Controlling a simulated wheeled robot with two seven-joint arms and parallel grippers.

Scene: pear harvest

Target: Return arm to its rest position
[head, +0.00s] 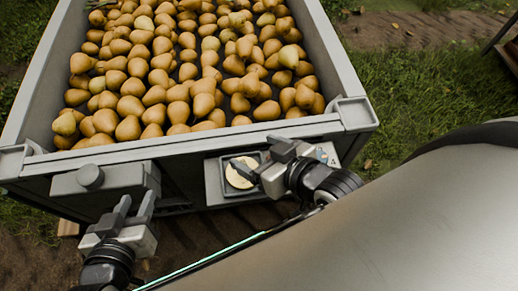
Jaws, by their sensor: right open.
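My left gripper (135,204) is at the lower left in the head view, its fingers pointing up. It is open, with an empty gap between the fingers, just below a grey box with a round knob (91,177) on the bin's front. My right gripper (257,156) is open in front of a panel (213,186) on the bin's front. One of its fingers overlaps a round cream disc (241,173) in the panel; I cannot tell whether it touches. No pear shows in either gripper.
A large grey bin (110,156) full of yellow-brown pears (180,92) fills the upper left. Its front rim runs just behind both grippers. Grass (430,85) and a dirt track (430,28) lie to the right. Dark soil (40,255) shows at the lower left.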

